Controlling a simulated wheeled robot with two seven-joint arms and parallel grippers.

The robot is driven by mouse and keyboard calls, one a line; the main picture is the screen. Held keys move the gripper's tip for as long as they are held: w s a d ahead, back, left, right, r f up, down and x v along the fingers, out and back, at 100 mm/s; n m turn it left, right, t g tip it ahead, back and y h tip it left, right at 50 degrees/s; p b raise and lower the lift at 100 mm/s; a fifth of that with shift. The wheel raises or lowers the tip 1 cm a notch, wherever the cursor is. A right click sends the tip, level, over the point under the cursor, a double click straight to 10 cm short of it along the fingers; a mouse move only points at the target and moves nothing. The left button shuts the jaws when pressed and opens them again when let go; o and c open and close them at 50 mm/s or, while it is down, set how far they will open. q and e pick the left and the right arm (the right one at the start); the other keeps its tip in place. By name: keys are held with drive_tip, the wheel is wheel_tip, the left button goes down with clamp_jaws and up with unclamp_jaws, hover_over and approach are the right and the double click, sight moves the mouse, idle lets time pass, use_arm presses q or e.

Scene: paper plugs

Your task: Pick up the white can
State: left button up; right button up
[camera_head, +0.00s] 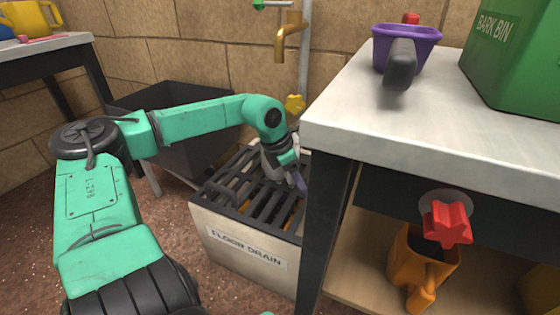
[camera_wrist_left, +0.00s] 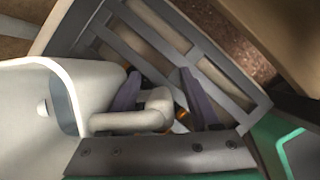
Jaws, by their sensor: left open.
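The white can (camera_wrist_left: 95,85) fills the left side of the left wrist view, its open mouth facing left. Its handle (camera_wrist_left: 152,115) reaches right, in between the two purple fingers of my left gripper (camera_wrist_left: 162,98). The gripper is open, and I cannot tell whether a finger touches the handle. In the head view my left gripper (camera_head: 296,178) points down over the floor drain's grate, and only a pale bit of the can (camera_head: 268,162) shows behind it. My right gripper is not in view.
The floor drain box (camera_head: 243,252) with its dark bars stands close against the counter (camera_head: 390,130). A purple pot (camera_head: 405,42) and the green bark bin (camera_head: 525,60) stand on the counter. An orange can (camera_head: 418,265) sits below. A dark basin (camera_head: 185,130) is behind my arm.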

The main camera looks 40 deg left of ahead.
use_arm(q)
drive_tip(key=shift+r, duration=0.15)
clamp_jaws()
